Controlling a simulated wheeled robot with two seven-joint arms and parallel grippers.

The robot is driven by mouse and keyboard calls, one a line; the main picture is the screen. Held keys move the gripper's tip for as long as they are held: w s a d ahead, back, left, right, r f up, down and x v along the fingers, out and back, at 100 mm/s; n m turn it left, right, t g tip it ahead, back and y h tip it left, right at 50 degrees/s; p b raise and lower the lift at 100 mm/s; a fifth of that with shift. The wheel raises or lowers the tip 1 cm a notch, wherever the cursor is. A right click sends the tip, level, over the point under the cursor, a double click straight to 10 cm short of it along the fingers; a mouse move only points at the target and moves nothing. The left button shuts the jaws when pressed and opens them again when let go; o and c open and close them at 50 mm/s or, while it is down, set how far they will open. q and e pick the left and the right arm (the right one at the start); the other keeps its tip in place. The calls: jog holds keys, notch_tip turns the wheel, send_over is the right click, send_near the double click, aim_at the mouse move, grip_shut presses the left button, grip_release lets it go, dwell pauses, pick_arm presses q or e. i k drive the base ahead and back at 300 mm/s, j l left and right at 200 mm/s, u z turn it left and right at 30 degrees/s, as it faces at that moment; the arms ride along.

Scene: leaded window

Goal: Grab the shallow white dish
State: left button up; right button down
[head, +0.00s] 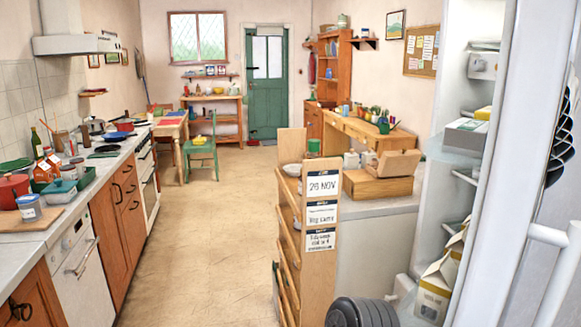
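A small white dish (292,169) sits on top of the wooden unit (288,235) right of the middle, partly behind its upright end panel. It looks shallow, but it is too small to be sure of its shape. Another small pale thing (297,223) shows inside the unit, mostly hidden by the panel. Neither of my grippers is in the head view.
An open fridge (487,160) with cartons and boxes fills the right. A cluttered counter (80,188) runs along the left. The floor (205,245) between counter and wooden unit is clear. A green chair (201,147) and table stand farther back.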

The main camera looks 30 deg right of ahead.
aim_at(292, 169)
jog(key=i+l, duration=0.2)
jog(key=i, duration=0.2)
jog(key=i+l, duration=0.15)
jog(key=i, duration=0.25)
jog(key=i+l+z, duration=0.1)
jog(key=i, duration=0.3)
jog(key=i+l+z, duration=0.55)
jog(key=i+z, duration=0.3)
jog(key=k, duration=0.1)
